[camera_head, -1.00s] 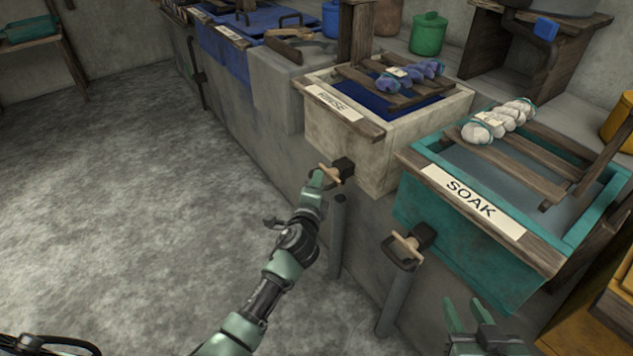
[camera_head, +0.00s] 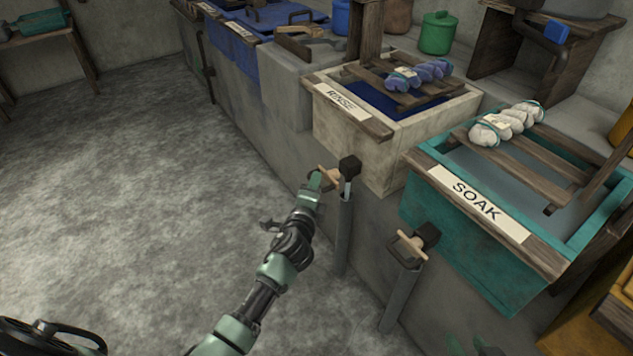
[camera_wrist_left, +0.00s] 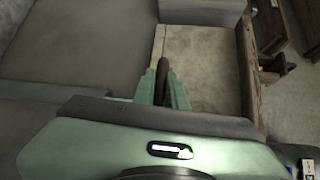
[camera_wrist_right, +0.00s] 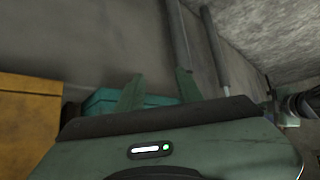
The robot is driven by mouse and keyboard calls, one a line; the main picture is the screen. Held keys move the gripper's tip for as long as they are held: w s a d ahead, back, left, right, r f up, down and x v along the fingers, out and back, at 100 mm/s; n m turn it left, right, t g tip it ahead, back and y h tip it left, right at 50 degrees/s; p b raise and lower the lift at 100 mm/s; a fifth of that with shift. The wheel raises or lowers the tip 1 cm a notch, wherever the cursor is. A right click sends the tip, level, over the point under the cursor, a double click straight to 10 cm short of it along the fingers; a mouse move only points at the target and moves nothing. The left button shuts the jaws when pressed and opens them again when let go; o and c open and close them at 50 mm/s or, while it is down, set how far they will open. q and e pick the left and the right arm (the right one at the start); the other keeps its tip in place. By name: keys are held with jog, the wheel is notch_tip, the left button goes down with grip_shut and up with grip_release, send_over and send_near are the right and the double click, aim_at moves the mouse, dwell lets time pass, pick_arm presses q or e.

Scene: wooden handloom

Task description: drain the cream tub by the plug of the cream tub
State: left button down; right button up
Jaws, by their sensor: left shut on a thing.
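The cream tub (camera_head: 375,150) with the RINSE label (camera_head: 345,103) holds dark blue liquid (camera_head: 385,100). A black outlet (camera_head: 350,167) sticks out low on its front. My left gripper (camera_head: 318,179) is shut on the plug of the cream tub (camera_head: 328,179), whose tan wooden part shows beside the outlet. A pale streak (camera_head: 348,188) shows between outlet and grey pipe (camera_head: 344,235), like running liquid. In the left wrist view a dark loop (camera_wrist_left: 163,80) sits between the fingers. My right gripper (camera_wrist_right: 158,90) is open and empty, barely showing at the head view's bottom edge.
The teal SOAK tub (camera_head: 450,230) stands to the right, with its own outlet plug (camera_head: 411,243) and pipe (camera_head: 398,300). Slatted racks with a blue bundle (camera_head: 420,74) and a white bundle (camera_head: 508,122) lie across the tubs.

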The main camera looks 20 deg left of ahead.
pick_arm(q)
jog(key=c, duration=1.5)
grip_release()
jog(key=shift+o, duration=0.2)
